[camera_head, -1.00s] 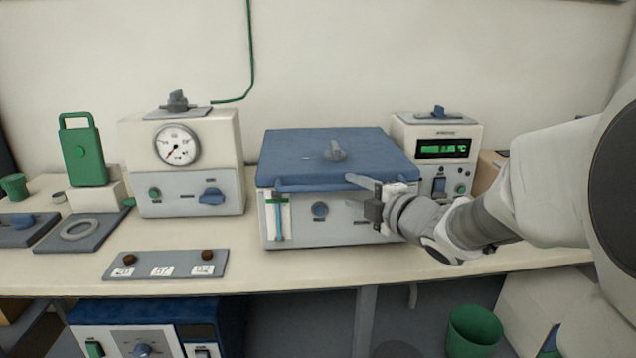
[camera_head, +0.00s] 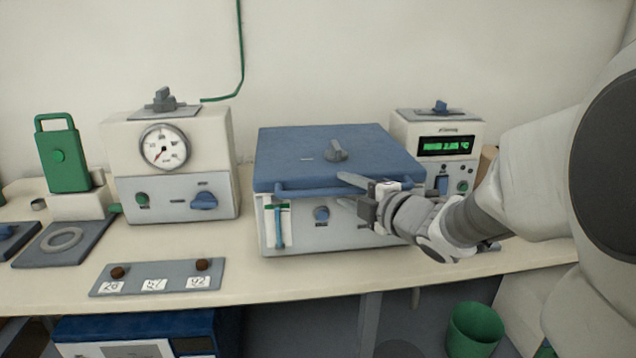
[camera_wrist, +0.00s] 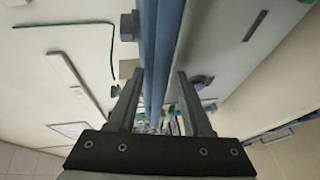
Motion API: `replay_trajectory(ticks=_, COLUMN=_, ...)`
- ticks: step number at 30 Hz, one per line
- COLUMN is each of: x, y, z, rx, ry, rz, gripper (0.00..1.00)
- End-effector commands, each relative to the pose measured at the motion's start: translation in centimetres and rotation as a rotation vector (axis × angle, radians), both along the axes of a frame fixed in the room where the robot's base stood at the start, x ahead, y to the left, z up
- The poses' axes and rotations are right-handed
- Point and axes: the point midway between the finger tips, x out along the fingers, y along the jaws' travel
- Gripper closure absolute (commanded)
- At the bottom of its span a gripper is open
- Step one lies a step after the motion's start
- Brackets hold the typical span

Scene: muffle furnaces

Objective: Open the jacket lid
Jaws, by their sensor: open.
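The jacket lid (camera_head: 300,155) is a blue slab lying shut on a white box (camera_head: 350,236) in the middle of the bench. My gripper (camera_head: 345,189) is at the right part of the front edge, jaws open. In the wrist view, the blue lid edge and bar (camera_wrist: 158,60) run between the two spread fingers (camera_wrist: 155,95). I cannot tell whether either finger touches the bar.
A gauge unit (camera_head: 172,165) stands left of the box and a controller with a green display (camera_head: 446,146) stands behind right. A green-handled piece (camera_head: 62,158) and a grey plate with brown knobs (camera_head: 157,276) are at left. A green bin (camera_head: 474,328) is below the bench.

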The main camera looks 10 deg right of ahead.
Motion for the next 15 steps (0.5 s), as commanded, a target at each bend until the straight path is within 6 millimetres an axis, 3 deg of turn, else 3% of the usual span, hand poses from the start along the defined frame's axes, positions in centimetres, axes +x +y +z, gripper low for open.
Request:
replay_trajectory(ticks=6, x=0.00, y=0.01, z=0.00, rx=0.000, ry=0.000, rz=0.000, gripper=0.52)
replay_trajectory(ticks=14, x=0.00, y=0.02, z=0.00, rx=0.000, ry=0.000, rz=0.000, gripper=0.99)
replay_trajectory(ticks=15, x=0.00, y=0.02, z=0.00, rx=0.000, ry=0.000, rz=0.000, gripper=1.00)
